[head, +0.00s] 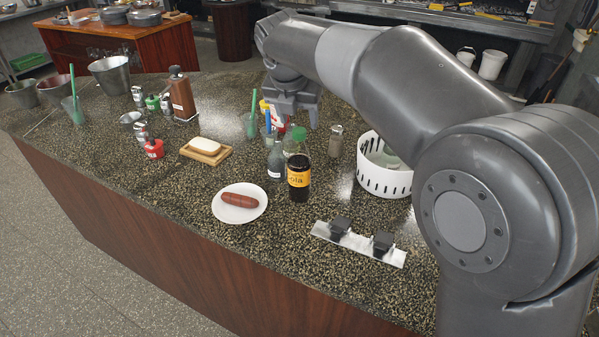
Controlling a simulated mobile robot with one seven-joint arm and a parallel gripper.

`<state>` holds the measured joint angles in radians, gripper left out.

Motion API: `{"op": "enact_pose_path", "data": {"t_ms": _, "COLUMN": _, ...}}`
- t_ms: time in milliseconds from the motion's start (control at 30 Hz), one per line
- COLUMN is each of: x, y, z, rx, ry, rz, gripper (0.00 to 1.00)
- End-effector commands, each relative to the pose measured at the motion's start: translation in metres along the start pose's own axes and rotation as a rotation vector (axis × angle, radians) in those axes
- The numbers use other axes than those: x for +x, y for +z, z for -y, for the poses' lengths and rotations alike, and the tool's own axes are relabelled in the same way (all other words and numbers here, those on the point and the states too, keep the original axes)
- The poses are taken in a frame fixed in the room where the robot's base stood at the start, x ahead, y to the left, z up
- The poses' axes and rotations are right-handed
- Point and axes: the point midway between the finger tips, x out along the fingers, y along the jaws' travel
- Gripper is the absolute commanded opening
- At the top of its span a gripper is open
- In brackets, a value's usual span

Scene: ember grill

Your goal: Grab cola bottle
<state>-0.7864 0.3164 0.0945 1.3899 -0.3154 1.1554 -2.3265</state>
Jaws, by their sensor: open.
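The cola bottle (299,178) is dark with a yellow-orange label and stands upright on the speckled stone counter (180,185). It is just behind and right of the plate with the sausage. My gripper (293,116) is open and points down, farther back on the counter than the bottle and above it in the picture. Its jaws are apart from the bottle. A grey bottle (277,163) and a clear bottle with a green cap (297,138) stand close beside and behind the cola bottle, the clear one partly hidden by it.
A white plate (222,212) holds a sausage (240,200). A white perforated basket (385,182) and a small shaker (336,141) stand right of the bottles. A soap bar (206,145) sits on a wooden dish at left.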

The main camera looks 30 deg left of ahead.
Motion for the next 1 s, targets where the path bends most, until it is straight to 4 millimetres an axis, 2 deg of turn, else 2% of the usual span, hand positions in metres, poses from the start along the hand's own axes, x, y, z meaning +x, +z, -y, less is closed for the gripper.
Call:
{"op": "enact_pose_path", "data": {"t_ms": 167, "x": 0.013, "y": -0.002, "z": 0.0, "rx": 0.0, "ry": -0.001, "rz": -0.001, "gripper": 0.54}}
{"op": "enact_pose_path", "data": {"t_ms": 433, "x": 0.051, "y": -0.006, "z": -0.002, "rx": 0.002, "ry": 0.0, "rz": -0.002, "gripper": 0.54}}
{"op": "enact_pose_path", "data": {"t_ms": 767, "x": 0.058, "y": -0.005, "z": -0.001, "rx": 0.002, "ry": 0.001, "rz": 0.001, "gripper": 0.54}}
{"op": "enact_pose_path", "data": {"t_ms": 1000, "x": 0.058, "y": -0.005, "z": -0.001, "rx": 0.003, "ry": 0.001, "rz": 0.001, "gripper": 0.35}}
